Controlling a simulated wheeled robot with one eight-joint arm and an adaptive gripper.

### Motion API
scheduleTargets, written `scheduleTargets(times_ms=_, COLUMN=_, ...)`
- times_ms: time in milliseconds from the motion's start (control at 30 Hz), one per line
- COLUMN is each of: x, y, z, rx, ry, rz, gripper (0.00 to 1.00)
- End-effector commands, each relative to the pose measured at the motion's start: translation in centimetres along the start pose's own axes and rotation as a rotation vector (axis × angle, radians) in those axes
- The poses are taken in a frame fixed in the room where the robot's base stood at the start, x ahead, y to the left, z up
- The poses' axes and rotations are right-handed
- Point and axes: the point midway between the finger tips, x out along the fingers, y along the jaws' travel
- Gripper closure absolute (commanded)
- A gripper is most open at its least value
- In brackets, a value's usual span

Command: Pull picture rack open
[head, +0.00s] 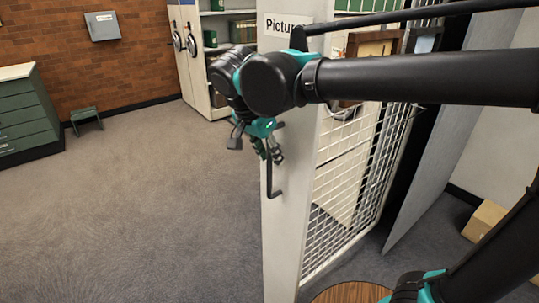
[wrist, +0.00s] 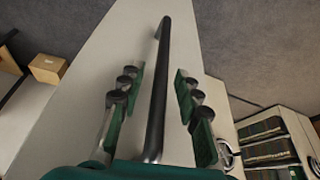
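The picture rack (head: 290,230) is a tall white panel with a label beginning "Pictur" and a white wire mesh side (head: 345,200) where framed pictures hang. A dark vertical bar handle (head: 272,180) is on its front end; the handle also shows in the wrist view (wrist: 158,90). My gripper (head: 266,152) is at the upper part of the handle. In the wrist view my gripper (wrist: 158,84) has its green-padded fingers apart, one on each side of the bar, with gaps on both sides. The label's end is hidden behind my arm.
Grey carpet (head: 130,210) is open to the left of the rack. White shelving with wheel handles (head: 191,44) stands behind. Green drawers (head: 25,110) and a small step stool (head: 86,118) are at far left. A cardboard box (head: 484,219) lies at right.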

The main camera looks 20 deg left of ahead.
Motion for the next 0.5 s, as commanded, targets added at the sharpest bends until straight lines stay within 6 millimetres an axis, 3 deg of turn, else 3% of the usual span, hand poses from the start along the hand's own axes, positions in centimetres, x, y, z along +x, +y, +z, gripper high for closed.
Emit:
scheduleTargets(times_ms=300, x=-0.3, y=0.0, z=0.0, rx=-0.001, ry=0.0, rz=-0.001, gripper=0.66)
scheduleTargets(times_ms=500, x=-3.2, y=0.0, z=0.1, rx=-0.002, ry=0.0, rz=-0.002, gripper=0.66)
